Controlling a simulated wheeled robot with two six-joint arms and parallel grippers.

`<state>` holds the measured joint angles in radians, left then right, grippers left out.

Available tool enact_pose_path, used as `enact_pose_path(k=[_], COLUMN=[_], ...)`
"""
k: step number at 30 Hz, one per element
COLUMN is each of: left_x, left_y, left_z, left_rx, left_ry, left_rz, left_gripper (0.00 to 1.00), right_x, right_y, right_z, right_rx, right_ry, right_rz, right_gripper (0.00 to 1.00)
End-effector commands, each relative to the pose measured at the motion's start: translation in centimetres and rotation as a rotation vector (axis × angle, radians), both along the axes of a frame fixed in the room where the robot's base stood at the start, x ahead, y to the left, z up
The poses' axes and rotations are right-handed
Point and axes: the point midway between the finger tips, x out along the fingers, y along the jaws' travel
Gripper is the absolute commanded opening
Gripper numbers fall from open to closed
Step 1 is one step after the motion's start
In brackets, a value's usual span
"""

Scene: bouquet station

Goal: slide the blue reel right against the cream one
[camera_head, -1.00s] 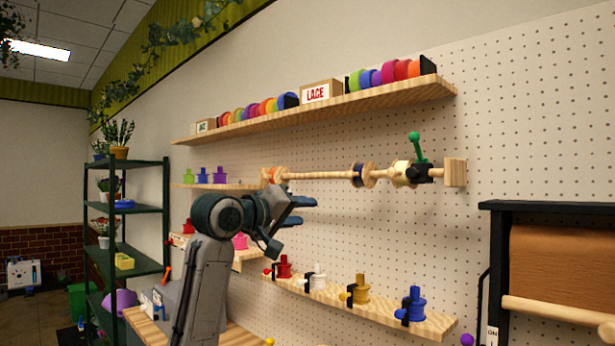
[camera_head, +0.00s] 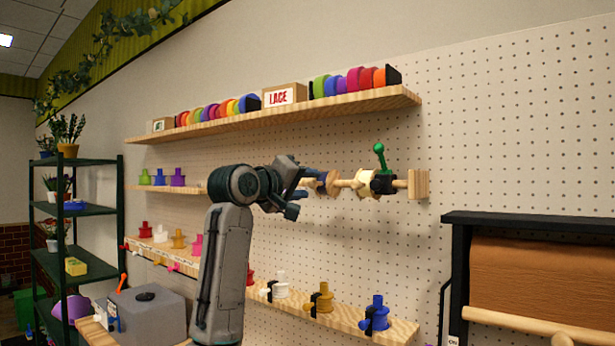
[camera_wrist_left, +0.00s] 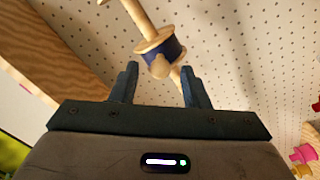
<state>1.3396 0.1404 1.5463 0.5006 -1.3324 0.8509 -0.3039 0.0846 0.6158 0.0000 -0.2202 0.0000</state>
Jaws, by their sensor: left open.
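The blue reel (camera_head: 323,184) has pale wooden flanges and sits on a horizontal wooden rod, partly hidden by my gripper in the head view. In the left wrist view the blue reel (camera_wrist_left: 162,50) lies just ahead of and between the fingertips. The cream reel (camera_head: 366,184) is to its right on the rod, with a stretch of bare rod between them. My left gripper (camera_head: 304,190) is open and empty, close to the left side of the blue reel; whether it touches cannot be told. My right gripper is not in view.
A black clamp with a green handle (camera_head: 380,158) sits right of the cream reel, before the wooden end block (camera_head: 418,184). A shelf of ribbon rolls (camera_head: 290,110) runs above. A lower shelf (camera_head: 345,318) holds coloured spools. A brown paper roll (camera_head: 540,280) stands at right.

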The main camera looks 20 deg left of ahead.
Motion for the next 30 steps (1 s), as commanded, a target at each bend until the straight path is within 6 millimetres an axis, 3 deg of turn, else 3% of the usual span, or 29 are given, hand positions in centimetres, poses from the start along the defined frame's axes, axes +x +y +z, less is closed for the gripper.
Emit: enact_pose_path(k=[4, 13, 19, 26, 30], left_x=[1.0, 1.2, 1.2, 1.0, 0.2], left_y=[-0.4, -0.4, -0.4, -0.8, -3.3], left_z=[0.0, -0.1, -0.1, -0.1, -0.2], left_rx=[0.001, 0.001, 0.001, 0.001, 0.001], left_ry=[0.000, 0.000, 0.000, -0.001, -0.001], left_rz=[0.000, 0.000, 0.000, -0.001, -0.004], left_gripper=[0.42, 0.42, 0.02, 0.00, 0.00], right_x=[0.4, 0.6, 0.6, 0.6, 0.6], right_y=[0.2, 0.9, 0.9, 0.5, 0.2], right_z=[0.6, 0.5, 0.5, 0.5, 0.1], right_rx=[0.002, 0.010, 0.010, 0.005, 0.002], right_ry=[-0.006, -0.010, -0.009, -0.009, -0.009], right_rz=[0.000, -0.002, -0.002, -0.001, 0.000], right_gripper=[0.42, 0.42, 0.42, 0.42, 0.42])
